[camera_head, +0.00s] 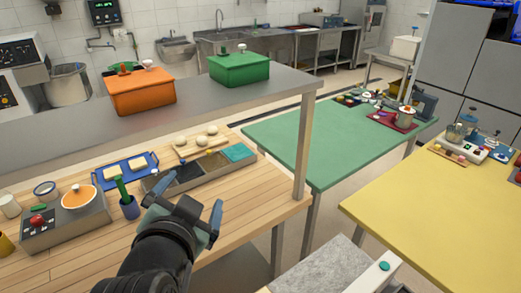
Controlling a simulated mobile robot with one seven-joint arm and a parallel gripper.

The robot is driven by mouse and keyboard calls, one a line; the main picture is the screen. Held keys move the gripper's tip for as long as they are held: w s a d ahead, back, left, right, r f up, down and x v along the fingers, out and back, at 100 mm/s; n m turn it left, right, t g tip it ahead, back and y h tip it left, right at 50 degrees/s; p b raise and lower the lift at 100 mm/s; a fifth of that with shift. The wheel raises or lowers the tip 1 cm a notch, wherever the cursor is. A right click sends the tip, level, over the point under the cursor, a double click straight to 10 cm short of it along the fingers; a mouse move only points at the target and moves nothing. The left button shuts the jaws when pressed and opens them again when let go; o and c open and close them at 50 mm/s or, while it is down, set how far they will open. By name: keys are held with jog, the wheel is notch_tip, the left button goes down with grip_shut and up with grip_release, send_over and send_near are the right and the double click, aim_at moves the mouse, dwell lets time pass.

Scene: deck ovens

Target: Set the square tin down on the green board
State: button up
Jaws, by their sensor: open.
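No separate square tin can be made out with certainty. A dark square (186,172) lies in the long grey tray on the wooden counter, and I cannot tell whether it is a tin. A flat teal-green square (238,152) lies at the right end of that tray; it may be the green board. My gripper (186,197) is open over the front of the counter, nearer to me than the tray, with nothing visible between its fingers. It and my arm hide part of the counter.
A shelf (290,84) overhangs the back.

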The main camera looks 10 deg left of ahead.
jog(key=w+d+r+n+t, duration=0.1)
jog(key=d+r+t, duration=0.25)
jog(key=r, duration=0.45)
jog(key=w+d+r+n+t, duration=0.1)
jog(key=d+r+t, duration=0.1)
jog(key=d+r, duration=0.5)
jog(key=s+d+r+n+t+h, duration=0.1)
jog(key=s+d+r+t, duration=0.3)
jog(key=r, duration=0.5)
jog(key=s+d+r+t+h, duration=0.3)
jog(key=s+d+r+t, duration=0.1)
jog(key=r, duration=0.6)
jog(key=shift+s+d+r+n, duration=0.25)
jog(key=shift+s+d+n, duration=0.15)
jog(key=shift+s+d, duration=0.55)
jog(key=shift+s+a, duration=0.1)
jog(key=shift+c, duration=0.2)
